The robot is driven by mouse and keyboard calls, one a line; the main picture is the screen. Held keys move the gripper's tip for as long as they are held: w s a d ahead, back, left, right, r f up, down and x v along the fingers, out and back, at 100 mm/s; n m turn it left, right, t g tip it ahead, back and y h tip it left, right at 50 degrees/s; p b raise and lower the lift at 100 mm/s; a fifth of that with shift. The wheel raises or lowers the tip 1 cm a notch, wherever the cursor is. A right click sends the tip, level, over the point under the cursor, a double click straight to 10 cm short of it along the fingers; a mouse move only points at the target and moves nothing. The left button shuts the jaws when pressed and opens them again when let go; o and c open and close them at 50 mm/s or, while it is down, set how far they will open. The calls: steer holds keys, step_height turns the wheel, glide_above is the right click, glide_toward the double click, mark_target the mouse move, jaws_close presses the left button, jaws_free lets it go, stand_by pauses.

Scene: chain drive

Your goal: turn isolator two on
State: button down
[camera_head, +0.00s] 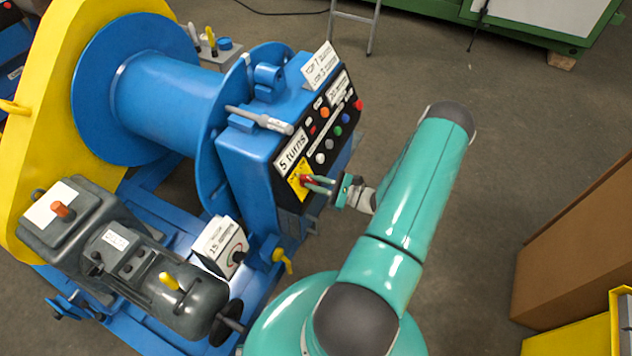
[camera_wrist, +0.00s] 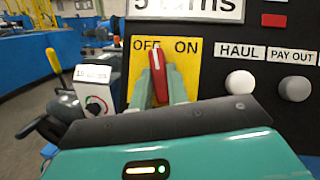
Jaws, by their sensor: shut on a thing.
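A red switch handle (camera_wrist: 157,68) stands on a yellow plate (camera_wrist: 188,73) marked OFF on the left and ON on the right. The handle is nearly upright, its tip leaning slightly left, close to the end of the word OFF. In the head view the yellow plate (camera_head: 295,186) is low on the black panel of a blue machine. My gripper (camera_head: 318,184) reaches it from the right. In the wrist view my gripper (camera_wrist: 160,86) has one finger on each side of the handle and is shut on it. The handle's base is partly hidden, and I read no "isolator two" label.
The black panel (camera_head: 322,150) carries several coloured buttons, including a white HAUL button (camera_wrist: 239,82) and a dark PAY OUT button (camera_wrist: 294,89). A small white dial box (camera_head: 220,247) stands below left. Floor (camera_head: 480,220) is open to the right, before a brown box (camera_head: 580,250).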

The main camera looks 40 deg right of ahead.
steer(key=m+h, duration=0.2)
steer(key=m, duration=0.1)
steer(key=m+t+h, duration=0.1)
steer(key=m+h, duration=0.1)
steer(key=m, duration=0.1)
steer(key=m+t+h, duration=0.1)
steer(key=m+h, duration=0.1)
steer(key=m, duration=0.1)
steer(key=shift+s+a+m, duration=0.1)
steer(key=shift+a+m, duration=0.15)
steer(key=shift+m, duration=0.15)
steer(key=m+h, duration=0.2)
steer(key=m, duration=0.1)
steer(key=m+g+h, duration=0.1)
steer(key=m+h, duration=0.1)
steer(key=m, duration=0.2)
steer(key=shift+a+r+h, duration=0.1)
steer(key=shift+a+h, duration=0.1)
steer(key=shift+h, duration=0.2)
steer(key=shift+m, duration=0.4)
steer(key=c, duration=1.4)
jaws_free()
steer(key=shift+o, duration=0.2)
steer(key=s+a, duration=0.1)
steer(key=s, duration=1.2)
steer(key=shift+s, duration=0.4)
